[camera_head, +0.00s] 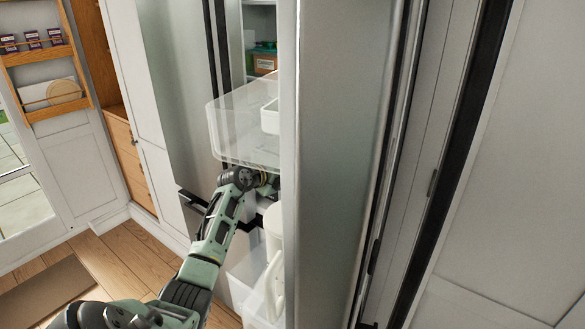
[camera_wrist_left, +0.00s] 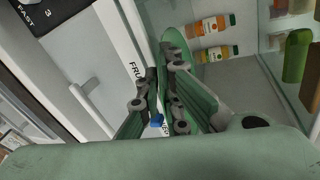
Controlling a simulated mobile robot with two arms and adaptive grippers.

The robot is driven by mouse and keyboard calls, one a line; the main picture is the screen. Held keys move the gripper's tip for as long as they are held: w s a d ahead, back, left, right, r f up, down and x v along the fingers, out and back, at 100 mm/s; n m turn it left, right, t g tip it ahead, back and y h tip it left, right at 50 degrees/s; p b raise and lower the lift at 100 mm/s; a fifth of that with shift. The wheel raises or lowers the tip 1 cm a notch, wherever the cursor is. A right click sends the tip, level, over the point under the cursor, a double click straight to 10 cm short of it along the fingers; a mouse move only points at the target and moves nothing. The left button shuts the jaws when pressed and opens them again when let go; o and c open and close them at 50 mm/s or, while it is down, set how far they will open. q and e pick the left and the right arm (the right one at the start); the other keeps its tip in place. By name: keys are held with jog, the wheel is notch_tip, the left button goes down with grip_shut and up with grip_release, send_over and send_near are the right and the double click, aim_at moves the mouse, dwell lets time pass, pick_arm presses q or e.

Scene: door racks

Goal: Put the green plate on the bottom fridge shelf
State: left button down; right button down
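The green plate (camera_wrist_left: 174,42) shows nearly edge-on in the left wrist view, its rounded rim sticking up between the fingers of my left gripper (camera_wrist_left: 160,85). The fingers look closed on it from both sides. In the head view my left arm reaches into the open fridge below a clear door bin. The hand is mostly hidden by the bin and door there, and I cannot make out the plate. A pale fridge shelf surface (camera_wrist_left: 240,85) lies to the right of the plate in the wrist view. My right gripper is not in view.
Two orange bottles (camera_wrist_left: 213,24) (camera_wrist_left: 215,53) are on the pale surface beside the plate. A white drawer front with lettering (camera_wrist_left: 133,55) is left of the gripper. The open fridge door (camera_head: 340,150) and clear bin (camera_head: 235,135) crowd the arm.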

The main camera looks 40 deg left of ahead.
pick_arm(q)
jog(key=c, duration=2.4)
grip_release()
jog(key=shift+f, duration=0.1)
jog(key=o, duration=0.5)
jog(key=shift+c, duration=0.2)
